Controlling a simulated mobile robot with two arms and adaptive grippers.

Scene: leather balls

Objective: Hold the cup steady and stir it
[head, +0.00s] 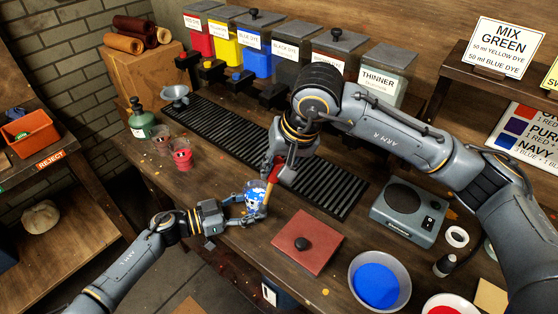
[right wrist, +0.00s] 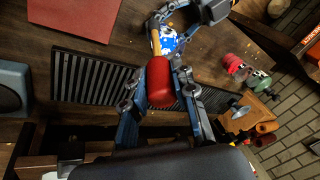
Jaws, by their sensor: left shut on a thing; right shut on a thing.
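A clear cup with blue and white patches (head: 256,191) stands near the front edge of the workbench. My left gripper (head: 240,208) is shut on the cup from the left; the cup also shows in the right wrist view (right wrist: 169,42). My right gripper (head: 277,169) is shut on a stirring stick with a red handle (right wrist: 160,82) and a wooden shaft (head: 267,191). The shaft slopes down at the cup's right side. Its lower end is hidden, so I cannot tell how deep it sits in the cup.
A black slatted mat (head: 225,133) lies behind the cup. Red cups (head: 181,155) and a green bottle (head: 140,120) stand left. Dye dispensers (head: 257,62) line the back.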

